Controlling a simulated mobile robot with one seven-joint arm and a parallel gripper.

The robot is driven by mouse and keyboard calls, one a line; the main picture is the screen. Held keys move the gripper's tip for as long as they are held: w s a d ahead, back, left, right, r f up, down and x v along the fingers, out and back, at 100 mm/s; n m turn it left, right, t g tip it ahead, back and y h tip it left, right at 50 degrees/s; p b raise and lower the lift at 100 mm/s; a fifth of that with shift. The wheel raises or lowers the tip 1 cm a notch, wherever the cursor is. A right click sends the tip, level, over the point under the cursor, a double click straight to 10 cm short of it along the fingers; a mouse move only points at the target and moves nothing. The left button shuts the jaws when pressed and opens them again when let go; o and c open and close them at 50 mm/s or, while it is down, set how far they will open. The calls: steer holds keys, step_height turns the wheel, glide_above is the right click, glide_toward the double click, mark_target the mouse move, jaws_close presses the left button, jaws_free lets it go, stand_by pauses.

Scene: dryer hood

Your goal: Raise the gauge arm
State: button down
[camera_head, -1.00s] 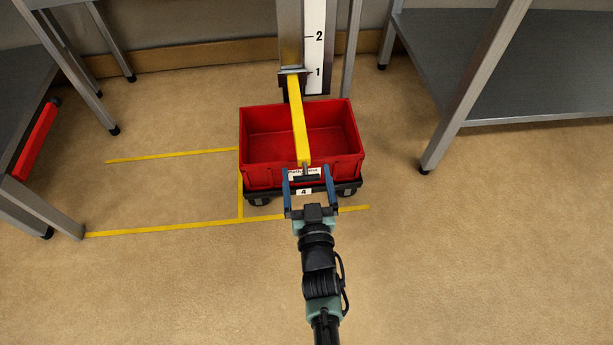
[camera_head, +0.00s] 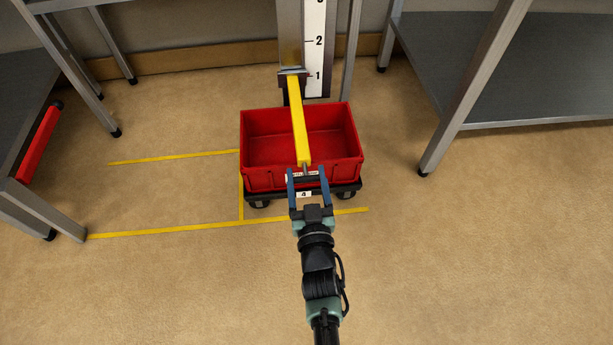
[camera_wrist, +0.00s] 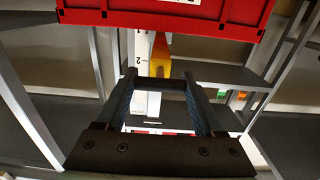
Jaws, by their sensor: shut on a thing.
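The yellow gauge arm (camera_head: 299,120) sticks out from the upright metal post (camera_head: 290,35) over the red crate, with its collar near the "1" mark of the white scale (camera_head: 314,50). A short black crossbar handle (camera_wrist: 161,84) is at the arm's near end, by the crate's front wall. My gripper (camera_head: 307,174) has its two blue fingers at the two ends of this handle, shut on it. In the wrist view the handle spans between the fingertips, with the yellow arm (camera_wrist: 160,58) behind it.
The red crate (camera_head: 258,178) sits on a black wheeled dolly marked 4 (camera_head: 347,189), under the gauge arm. Yellow floor lines (camera_head: 165,230) run to the left. Metal tables stand at left (camera_head: 25,130) and right (camera_head: 540,70). The floor in front is clear.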

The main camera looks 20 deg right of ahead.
step_height(320, 180, up, 29)
steer(key=p, duration=2.6)
steer(key=shift+p, duration=0.4)
steer(key=shift+r, duration=0.1)
jaws_free()
steer(key=p+v, duration=0.3)
steer(key=v, duration=1)
